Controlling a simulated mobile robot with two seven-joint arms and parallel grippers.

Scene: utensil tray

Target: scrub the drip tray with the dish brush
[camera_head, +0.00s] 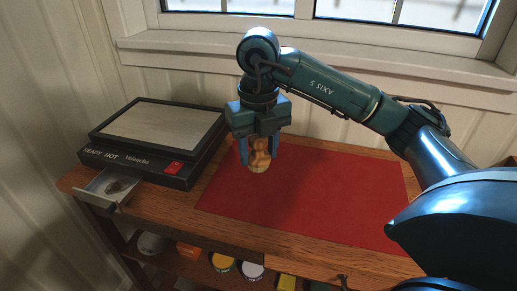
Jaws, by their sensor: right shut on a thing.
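My right gripper (259,158) points down over the left part of the red mat, its fingers shut on a golden-brown, rounded thing that I take to be the dish brush (259,165). The fingers cover its sides and its bristles cannot be made out. I cannot tell whether its lower end touches the mat. The drip tray (98,186) is a shallow grey metal tray sticking out of the front left of the black warmer. A dark brown stain lies in it. My right gripper is well to the right of the tray. My left gripper is not in view.
The black warmer (140,165) with a light top plate and red switch stands at the table's left. The red mat (330,195) is otherwise bare. Several jars and boxes sit on the shelf below. A window and sill (200,40) are behind.

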